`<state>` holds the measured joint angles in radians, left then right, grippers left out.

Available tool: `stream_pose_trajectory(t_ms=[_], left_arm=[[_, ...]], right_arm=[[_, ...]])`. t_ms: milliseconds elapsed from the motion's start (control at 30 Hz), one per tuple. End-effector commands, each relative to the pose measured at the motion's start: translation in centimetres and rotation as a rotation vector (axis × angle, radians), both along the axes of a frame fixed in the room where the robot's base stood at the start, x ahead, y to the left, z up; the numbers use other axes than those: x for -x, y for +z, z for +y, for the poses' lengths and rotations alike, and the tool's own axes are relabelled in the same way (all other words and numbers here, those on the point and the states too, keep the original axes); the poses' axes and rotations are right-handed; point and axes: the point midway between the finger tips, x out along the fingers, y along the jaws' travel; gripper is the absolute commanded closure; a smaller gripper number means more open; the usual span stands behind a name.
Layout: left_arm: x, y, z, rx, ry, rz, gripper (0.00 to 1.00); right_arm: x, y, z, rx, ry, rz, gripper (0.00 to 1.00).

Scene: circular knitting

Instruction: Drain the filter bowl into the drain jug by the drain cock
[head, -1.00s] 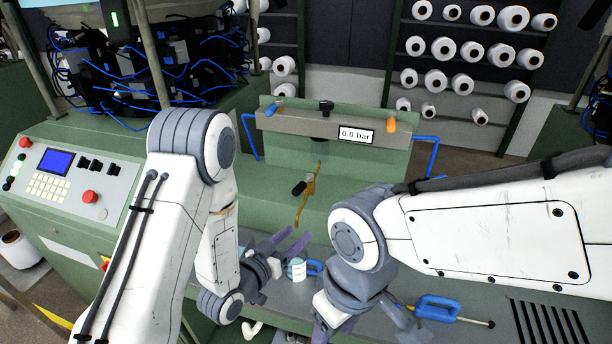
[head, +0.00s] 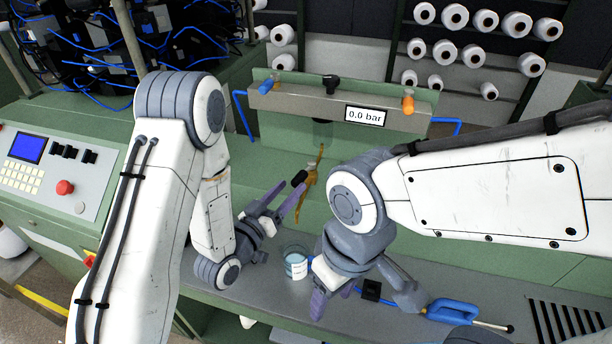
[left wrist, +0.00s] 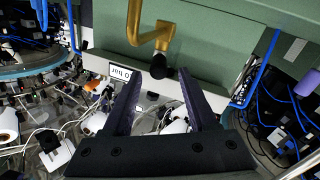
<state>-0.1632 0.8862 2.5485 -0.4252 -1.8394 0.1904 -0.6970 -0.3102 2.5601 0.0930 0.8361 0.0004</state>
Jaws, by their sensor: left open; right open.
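The drain cock is a brass pipe (head: 314,183) with a black knob (head: 299,178) on the green machine front. My left gripper (head: 292,188) is open, its purple fingertips close to the knob. In the left wrist view the knob (left wrist: 160,68) sits ahead of the gap between the fingers (left wrist: 163,95), not gripped; I cannot tell whether they touch. The filter bowl (head: 322,132) shows only as a dim translucent shape under the metal bar. The drain jug (head: 295,264), clear with a white label, stands on the grey shelf. My right gripper (head: 320,300) is open, beside the jug, partly hidden by its wrist.
The metal bar (head: 290,98) carries a 0.0 bar display (head: 367,116), a black top knob (head: 331,84) and blue and orange fittings. A blue-handled tool (head: 453,310) lies on the shelf at right. A control panel (head: 48,185) stands at left.

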Motion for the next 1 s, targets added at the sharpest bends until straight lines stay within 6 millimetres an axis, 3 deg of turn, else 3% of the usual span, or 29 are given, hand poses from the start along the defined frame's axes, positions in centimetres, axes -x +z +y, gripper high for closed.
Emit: stream_pose_trajectory(t_ms=[33, 167, 300, 367, 600, 967, 1000], left_arm=[[-0.3, -0.6, -0.2, 0.002, 0.0, -0.006, 0.42], [-0.8, -0.5, -0.5, 0.005, 0.004, -0.005, 0.42], [-3.2, -0.4, -2.1, 0.007, 0.004, -0.007, 0.42], [-4.2, 0.4, -2.7, 0.004, 0.004, 0.0, 0.42], [-6.8, 0.2, -4.3, 0.004, 0.006, 0.003, 0.42], [-7.4, 0.0, -4.6, 0.004, 0.007, 0.004, 0.42], [-7.4, 0.0, -4.6, 0.004, 0.007, 0.004, 0.45]], right_arm=[[0.0, -1.7, 0.0, 0.0, 0.0, 0.0, 0.42], [0.0, -3.6, 0.0, 0.0, 0.001, 0.0, 0.42], [0.0, -5.5, 0.0, 0.0, 0.001, 0.0, 0.42], [0.0, -3.7, 0.0, 0.001, 0.001, 0.001, 0.42], [0.0, -2.7, 0.0, 0.0, 0.001, 0.0, 0.42], [0.0, -2.7, 0.0, 0.0, 0.001, 0.0, 0.42], [0.0, -2.7, 0.0, 0.0, 0.001, 0.0, 0.42]])
